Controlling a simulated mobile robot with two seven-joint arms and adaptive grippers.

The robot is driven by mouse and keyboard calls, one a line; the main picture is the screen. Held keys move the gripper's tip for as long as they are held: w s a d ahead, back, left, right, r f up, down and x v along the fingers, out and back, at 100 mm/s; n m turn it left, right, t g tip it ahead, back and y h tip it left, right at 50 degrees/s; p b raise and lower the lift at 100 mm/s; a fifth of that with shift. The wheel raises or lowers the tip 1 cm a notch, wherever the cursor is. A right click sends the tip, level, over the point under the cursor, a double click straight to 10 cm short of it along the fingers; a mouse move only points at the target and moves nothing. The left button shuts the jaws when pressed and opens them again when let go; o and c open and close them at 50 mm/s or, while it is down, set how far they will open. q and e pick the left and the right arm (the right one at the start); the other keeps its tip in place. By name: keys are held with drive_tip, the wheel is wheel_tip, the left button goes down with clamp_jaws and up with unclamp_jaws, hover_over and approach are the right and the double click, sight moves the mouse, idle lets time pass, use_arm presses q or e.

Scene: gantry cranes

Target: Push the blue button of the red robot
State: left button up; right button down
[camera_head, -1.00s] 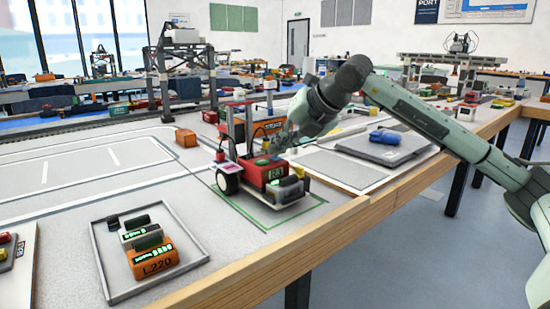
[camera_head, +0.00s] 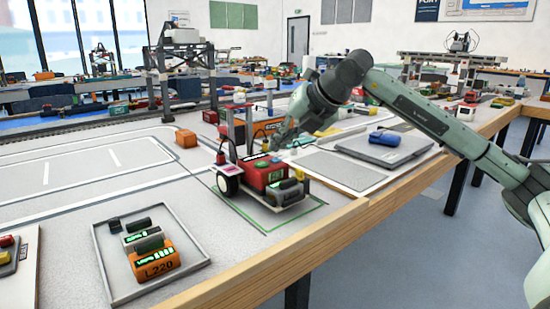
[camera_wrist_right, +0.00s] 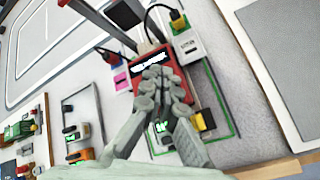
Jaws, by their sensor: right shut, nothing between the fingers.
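The red robot (camera_head: 254,176) is a small red wheeled box with a white wheel and a green-lit display on its front. It stands inside a green outline on the near table. My right gripper (camera_head: 272,149) is over its back right part, shut and empty. In the right wrist view the shut fingers (camera_wrist_right: 158,74) lie across the red body (camera_wrist_right: 178,88) and cover much of its top. I cannot make out a blue button, and contact is unclear. My left gripper is not in view.
A grey tray (camera_head: 103,256) with an orange L220 block (camera_head: 154,262) lies at front left. An orange block (camera_head: 186,138) sits behind the robot. A blue object rests on a grey case (camera_head: 408,152) to the right. The wooden table edge (camera_head: 285,256) runs close in front.

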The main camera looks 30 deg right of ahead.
sight(278, 160)
wheel_tip(278, 160, up, 6)
drive_tip(key=p, duration=0.5)
